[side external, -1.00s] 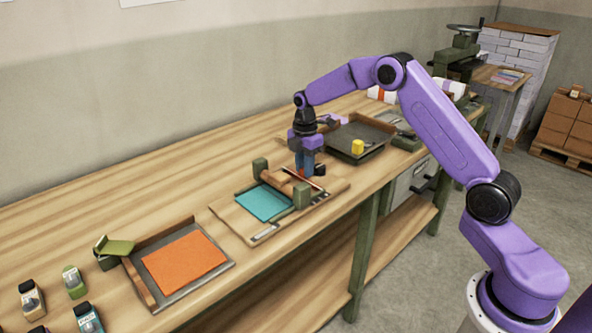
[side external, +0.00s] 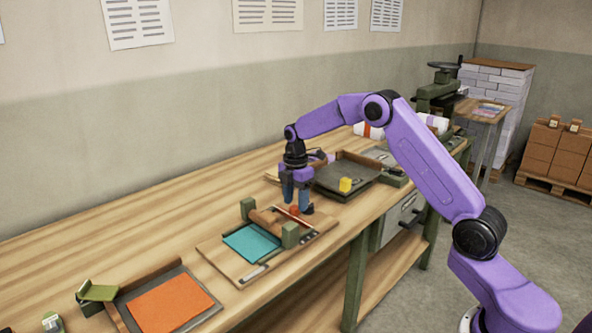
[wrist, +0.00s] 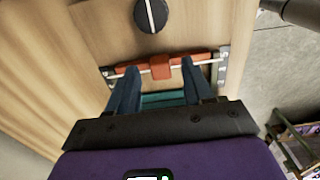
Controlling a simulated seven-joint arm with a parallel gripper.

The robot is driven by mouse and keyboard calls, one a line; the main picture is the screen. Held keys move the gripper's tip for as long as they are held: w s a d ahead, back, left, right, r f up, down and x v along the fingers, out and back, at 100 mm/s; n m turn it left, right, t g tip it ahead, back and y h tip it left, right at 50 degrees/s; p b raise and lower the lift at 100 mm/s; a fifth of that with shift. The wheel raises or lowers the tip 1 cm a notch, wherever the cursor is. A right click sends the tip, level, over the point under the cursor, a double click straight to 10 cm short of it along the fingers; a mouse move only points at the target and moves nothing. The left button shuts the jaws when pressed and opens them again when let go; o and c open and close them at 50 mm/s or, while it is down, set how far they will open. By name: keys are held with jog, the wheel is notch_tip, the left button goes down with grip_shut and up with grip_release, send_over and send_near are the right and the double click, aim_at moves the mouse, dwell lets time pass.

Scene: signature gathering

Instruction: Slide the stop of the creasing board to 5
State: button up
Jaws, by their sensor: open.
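The creasing board (side external: 221,263) is a wooden board on the bench with a teal sheet (side external: 252,243) on it. Its red stop (wrist: 161,68), a bar with a raised tab, lies across a pale rail in the wrist view; a bit of red also shows in the side view (side external: 294,210). My gripper (side external: 296,206) points down over the board's far end. In the wrist view my gripper (wrist: 160,70) is open, one fingertip on each side of the tab, with gaps showing. Whether the fingers touch the bar is unclear.
A black knob with a white pointer (wrist: 151,14) sits beyond the stop. A dark tray with a yellow block (side external: 345,185) lies behind right. An orange sheet (side external: 170,304) lies front left.

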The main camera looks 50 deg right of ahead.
aim_at(296, 206)
notch_tip(296, 206, up, 16)
dwell(0.4)
dwell(0.3)
jog(key=s+a+m, duration=0.3)
jog(key=s+a, duration=1.4)
jog(key=s, duration=0.1)
jog(key=s+d+f+m, duration=0.1)
jog(key=s+f, duration=0.2)
jog(key=s, duration=0.9)
jog(key=s+d+f+m, duration=0.1)
jog(key=s+f, duration=0.3)
jog(key=s, duration=0.8)
jog(key=shift+s+d+f, duration=0.3)
jog(key=shift+s+d, duration=0.05)
jog(key=shift+d, duration=0.4)
